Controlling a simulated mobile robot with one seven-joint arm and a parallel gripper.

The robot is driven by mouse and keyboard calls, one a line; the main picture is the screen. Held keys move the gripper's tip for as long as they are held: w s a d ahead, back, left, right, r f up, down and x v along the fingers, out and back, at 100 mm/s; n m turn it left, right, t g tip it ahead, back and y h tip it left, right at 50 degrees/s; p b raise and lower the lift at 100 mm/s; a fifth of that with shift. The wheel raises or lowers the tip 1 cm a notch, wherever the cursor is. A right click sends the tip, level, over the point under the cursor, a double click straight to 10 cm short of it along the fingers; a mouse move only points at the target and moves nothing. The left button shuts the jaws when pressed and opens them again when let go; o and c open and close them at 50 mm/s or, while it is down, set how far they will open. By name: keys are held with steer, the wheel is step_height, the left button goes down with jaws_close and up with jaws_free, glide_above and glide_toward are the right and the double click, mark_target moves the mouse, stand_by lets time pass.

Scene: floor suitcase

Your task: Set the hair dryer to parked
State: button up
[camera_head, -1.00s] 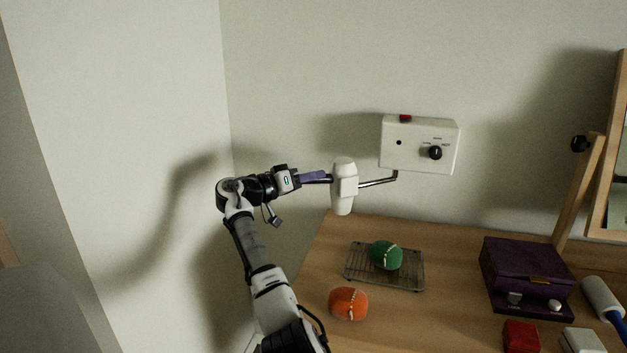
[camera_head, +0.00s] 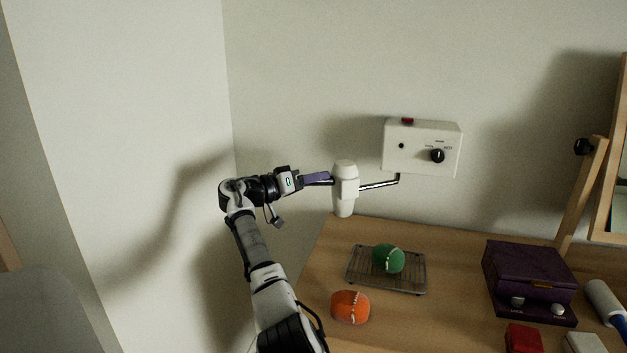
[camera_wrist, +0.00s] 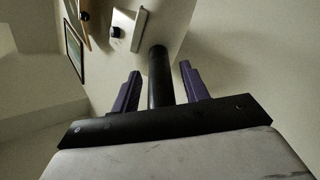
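The hair dryer (camera_head: 344,188) has a white upright body beside the wall box (camera_head: 422,147). A thin metal arm (camera_head: 379,184) joins it to the box. The box carries a black knob (camera_head: 437,156) and a red part on top. My gripper (camera_head: 326,178) is just left of the dryer body, its purple fingers pointing at it. In the wrist view a dark rod (camera_wrist: 160,80) stands between the two parted fingers, with a gap on each side. Whether the rod belongs to the dryer's left side I cannot tell for sure.
A purple case (camera_head: 528,280) and a white roller (camera_head: 603,300) are at right. A wooden frame stands at the far right.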

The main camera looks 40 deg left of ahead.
steer(key=shift+s+a, duration=0.1)
steer(key=b+v, duration=0.3)
steer(key=v, duration=1)
steer(key=shift+s+b, duration=0.3)
steer(key=shift+s, duration=0.05)
steer(key=shift+a, duration=0.15)
steer(key=shift+c, duration=0.2)
